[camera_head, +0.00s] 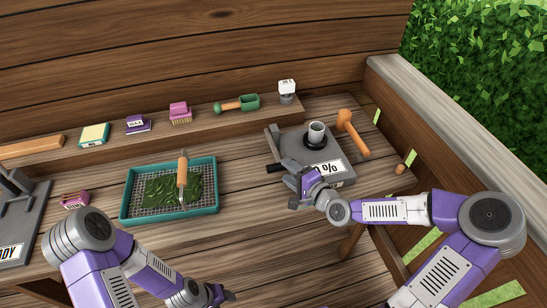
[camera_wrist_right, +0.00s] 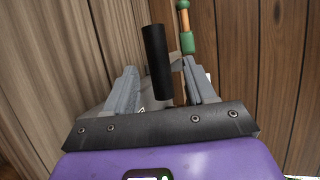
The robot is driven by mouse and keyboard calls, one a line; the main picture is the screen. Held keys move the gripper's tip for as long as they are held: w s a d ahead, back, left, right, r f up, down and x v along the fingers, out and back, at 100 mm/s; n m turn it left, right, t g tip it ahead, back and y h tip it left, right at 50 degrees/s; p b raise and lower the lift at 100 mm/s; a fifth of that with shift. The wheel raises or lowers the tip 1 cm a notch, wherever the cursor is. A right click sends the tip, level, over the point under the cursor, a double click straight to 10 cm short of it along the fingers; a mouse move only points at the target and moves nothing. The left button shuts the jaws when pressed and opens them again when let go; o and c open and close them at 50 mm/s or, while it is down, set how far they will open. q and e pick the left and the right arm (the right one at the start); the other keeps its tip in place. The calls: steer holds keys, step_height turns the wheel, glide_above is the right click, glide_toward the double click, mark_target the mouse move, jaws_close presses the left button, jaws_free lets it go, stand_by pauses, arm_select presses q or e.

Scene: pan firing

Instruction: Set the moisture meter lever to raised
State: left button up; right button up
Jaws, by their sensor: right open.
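The moisture meter (camera_head: 343,180) is a grey box on the bench at centre right, with a white label ending in "0 %" and a pale cup (camera_head: 317,132) in a black ring on top. A black lever handle (camera_head: 275,168) sticks out at its left front side, low near the bench. My right gripper (camera_head: 290,181) is at that corner. In the right wrist view the black handle (camera_wrist_right: 157,62) stands between the two open grey fingers, with a visible gap to each. My left gripper (camera_head: 222,294) is low at the bottom edge, away from the meter; its jaws are unclear.
A wooden wall (camera_head: 450,185) bounds the right side.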

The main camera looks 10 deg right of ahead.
mark_target(281, 168)
steer(key=shift+w+a+f, duration=0.2)
steer(key=shift+w+a, duration=0.1)
steer(key=shift+w, duration=0.05)
steer(key=shift+b+x, duration=0.95)
steer(key=shift+x, duration=1.8)
steer(key=shift+c, duration=0.3)
jaws_close()
